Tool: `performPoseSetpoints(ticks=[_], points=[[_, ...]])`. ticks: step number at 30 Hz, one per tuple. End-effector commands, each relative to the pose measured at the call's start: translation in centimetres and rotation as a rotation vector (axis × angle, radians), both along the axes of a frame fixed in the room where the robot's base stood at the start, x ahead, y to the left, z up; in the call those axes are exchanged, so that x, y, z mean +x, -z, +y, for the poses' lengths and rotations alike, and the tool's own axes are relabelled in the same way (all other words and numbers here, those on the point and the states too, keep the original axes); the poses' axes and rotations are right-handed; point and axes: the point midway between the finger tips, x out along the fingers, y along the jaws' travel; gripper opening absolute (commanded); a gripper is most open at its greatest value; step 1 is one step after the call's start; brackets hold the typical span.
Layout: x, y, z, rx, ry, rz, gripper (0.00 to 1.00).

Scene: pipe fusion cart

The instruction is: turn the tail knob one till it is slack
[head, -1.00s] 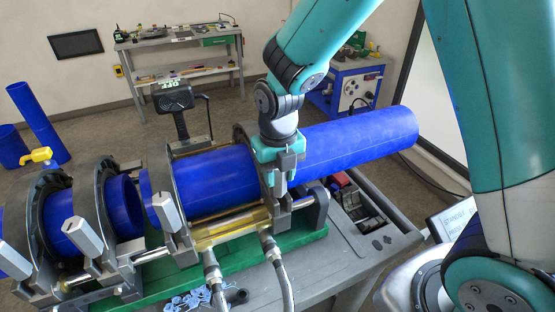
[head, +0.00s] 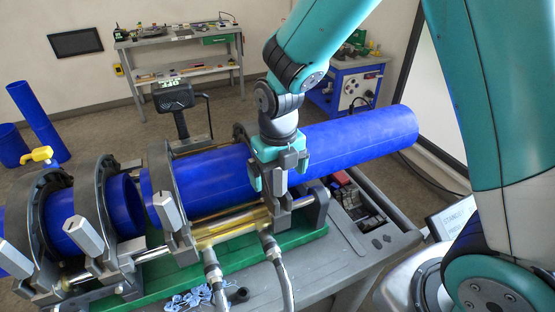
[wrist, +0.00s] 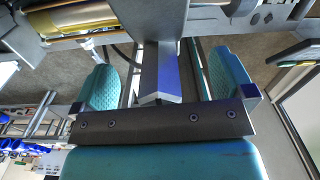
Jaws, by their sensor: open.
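The tail knob one (head: 281,184) is a grey, squared bar on the rightmost clamp ring of the fusion cart, beside the long blue pipe (head: 360,138). My gripper (head: 279,166) is over this knob, its teal fingers on either side. In the wrist view the knob (wrist: 161,72) stands between the two teal finger pads, with visible gaps on both sides. My gripper (wrist: 165,78) is open and not closed on it. The knob's base and thread are partly hidden, so I cannot tell how tight it is.
Other clamp knobs (head: 168,211) stand to the left along the clamp frame. Two hoses (head: 279,275) run down in front. A grey control box with a crank (head: 173,97) stands behind. The grey cart top (head: 320,262) is clear at front right.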

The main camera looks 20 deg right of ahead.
Motion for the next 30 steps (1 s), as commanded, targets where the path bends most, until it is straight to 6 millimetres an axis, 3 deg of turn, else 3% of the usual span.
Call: performPoseSetpoints(ticks=[15,30], points=[[0.0,-6.0,0.0,0.000,0.000,-0.001,1.00],[0.0,-5.9,0.0,0.001,0.006,0.000,1.00]])
